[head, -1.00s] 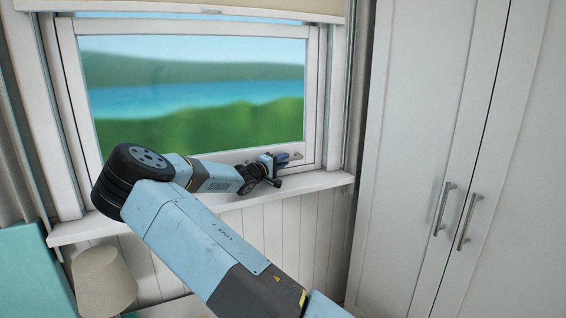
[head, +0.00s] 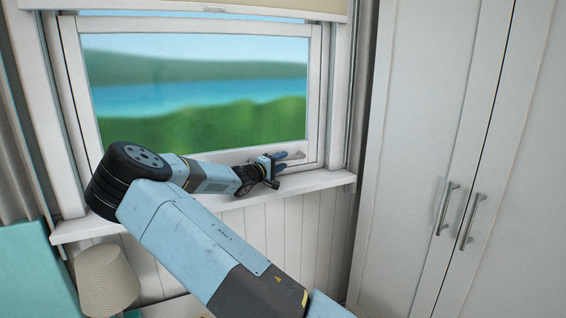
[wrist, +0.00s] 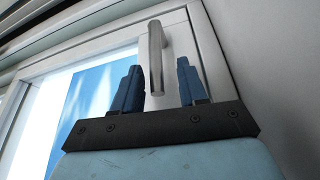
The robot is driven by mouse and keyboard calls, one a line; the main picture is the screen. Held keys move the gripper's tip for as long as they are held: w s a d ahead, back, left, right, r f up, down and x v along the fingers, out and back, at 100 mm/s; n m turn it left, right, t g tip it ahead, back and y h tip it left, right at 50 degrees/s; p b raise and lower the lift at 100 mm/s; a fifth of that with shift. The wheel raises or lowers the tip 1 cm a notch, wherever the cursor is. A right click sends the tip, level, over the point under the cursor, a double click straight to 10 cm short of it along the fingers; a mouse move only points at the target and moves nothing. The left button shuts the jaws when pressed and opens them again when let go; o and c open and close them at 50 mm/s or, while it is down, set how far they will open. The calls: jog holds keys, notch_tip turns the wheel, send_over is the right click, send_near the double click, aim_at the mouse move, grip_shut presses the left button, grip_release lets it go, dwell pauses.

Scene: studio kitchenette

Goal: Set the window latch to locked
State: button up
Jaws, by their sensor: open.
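The window latch (wrist: 155,58) is a grey metal handle on the white window frame. In the wrist view it points down from its mount, tilted slightly, and lies between and beyond the two blue fingers of my gripper (wrist: 158,86). The fingers are apart, with a gap on each side of the handle, and I see no contact. In the head view the latch (head: 297,155) shows small at the lower right of the sash, just right of my gripper (head: 281,161). How far the fingertips reach along the handle is hard to tell.
The window sill (head: 315,182) runs below my gripper. A tall white cupboard (head: 420,120) with bar handles stands to the right. A lampshade (head: 106,280) is at the lower left. A roller blind (head: 250,6) hangs at the top of the window.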

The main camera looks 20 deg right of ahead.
jog(key=v, duration=1.1)
jog(key=shift+a+f, duration=0.1)
jog(key=shift+a, duration=0.05)
jog(key=shift+s+a, duration=0.2)
jog(key=shift+f, duration=0.1)
